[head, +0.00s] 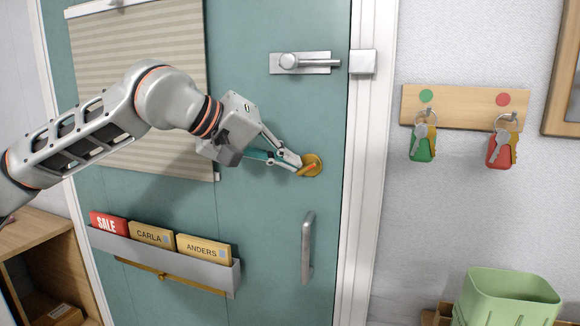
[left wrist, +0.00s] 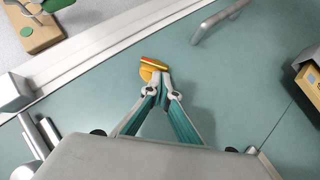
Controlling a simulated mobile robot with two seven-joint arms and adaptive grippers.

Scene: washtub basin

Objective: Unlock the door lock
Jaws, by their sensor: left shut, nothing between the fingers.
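A round gold lock (head: 315,160) sits on the teal door (head: 250,115) near its right edge, above the vertical handle. It also shows in the left wrist view as an orange-yellow disc (left wrist: 146,73) with a red and yellow bar (left wrist: 155,62) across it. My left gripper (head: 297,165) is shut and empty, with its fingertips right at the lock's left side. In the left wrist view the fingertips (left wrist: 160,82) meet just beside the bar; I cannot tell whether they touch it. They hide part of the lock. My right gripper is not in view.
A silver slide bolt (head: 305,63) is higher on the door, beside its frame block (head: 362,62). A door handle (head: 308,247) hangs below. Green-tagged keys (head: 422,142) and red-tagged keys (head: 500,149) hang right. A letter holder (head: 160,259) is lower left, a green bin (head: 508,297) lower right.

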